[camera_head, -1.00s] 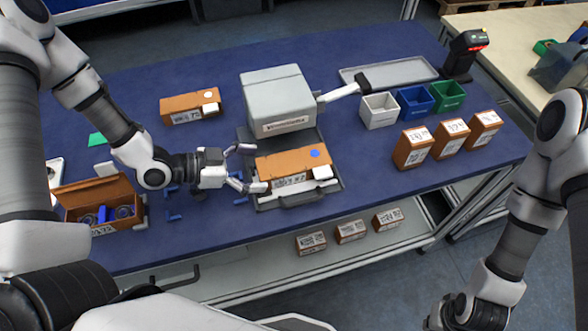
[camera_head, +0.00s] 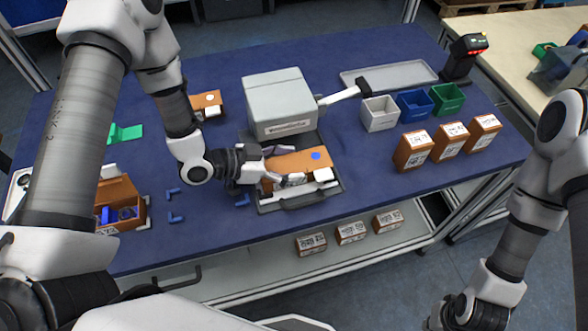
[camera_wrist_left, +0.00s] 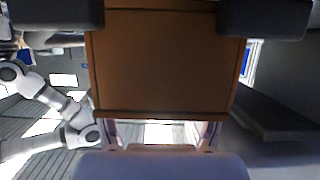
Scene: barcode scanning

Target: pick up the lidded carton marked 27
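A lidded brown carton (camera_head: 312,160) with a blue dot on top lies on the grey tray (camera_head: 330,190) before the grey machine. Its label is partly covered and I cannot read its number. My left gripper (camera_head: 290,167) is at the carton's left end, one finger along its back side and one along its front. In the left wrist view a brown carton face (camera_wrist_left: 165,60) fills the space between the dark fingers (camera_wrist_left: 160,18). Whether they press on it is unclear. My right gripper (camera_head: 452,318) is low at the bottom right, away from the table, its fingers unclear.
The grey machine (camera_head: 280,100) stands close behind the carton. Another carton (camera_head: 207,101) lies behind my left arm. An open carton (camera_head: 122,200) with parts is at the left. White, blue (camera_head: 414,101) and green bins and several small cartons (camera_head: 414,150) stand at the right.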

